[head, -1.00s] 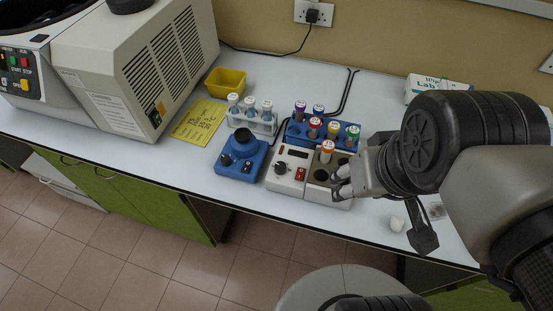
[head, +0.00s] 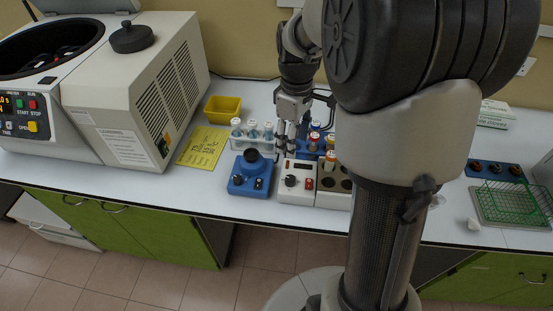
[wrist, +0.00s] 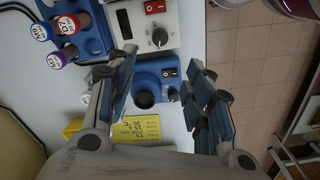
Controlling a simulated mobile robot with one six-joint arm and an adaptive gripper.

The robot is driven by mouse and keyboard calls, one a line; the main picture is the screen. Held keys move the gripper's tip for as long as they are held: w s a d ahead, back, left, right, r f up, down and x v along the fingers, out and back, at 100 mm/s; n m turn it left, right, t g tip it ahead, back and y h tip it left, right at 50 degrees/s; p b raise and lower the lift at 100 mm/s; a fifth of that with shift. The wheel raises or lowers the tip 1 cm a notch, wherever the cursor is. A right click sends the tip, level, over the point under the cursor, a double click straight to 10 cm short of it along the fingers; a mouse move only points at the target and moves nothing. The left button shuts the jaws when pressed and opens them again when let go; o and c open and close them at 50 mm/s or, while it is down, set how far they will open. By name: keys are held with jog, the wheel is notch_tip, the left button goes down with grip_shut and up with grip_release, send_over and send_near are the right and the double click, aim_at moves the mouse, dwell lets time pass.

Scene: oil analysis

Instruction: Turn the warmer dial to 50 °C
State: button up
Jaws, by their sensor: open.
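The warmer (head: 297,195) is a white block with a dark display (head: 303,167), a red switch (head: 309,184) and a black dial (head: 291,181). It stands near the bench's front edge, with an orange-capped tube in its right part. In the wrist view the dial (wrist: 159,37) shows a pale pointer line; its setting cannot be read. My gripper (head: 287,135) points down above the bench, behind the warmer's panel in the head view. In the wrist view my gripper (wrist: 163,60) is open and empty, its fingers apart from the dial.
A blue mixer (head: 250,176) stands just left of the warmer. A rack of white-capped tubes (head: 252,145) and a blue rack with coloured caps (wrist: 92,40) are close by. A yellow tub (head: 222,109), a yellow note (head: 203,148) and a centrifuge are further left.

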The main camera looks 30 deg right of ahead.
aim_at(290, 178)
notch_tip(290, 178, down, 16)
jog(key=b, duration=0.5)
jog(key=shift+c, duration=0.4)
jog(key=c, duration=1)
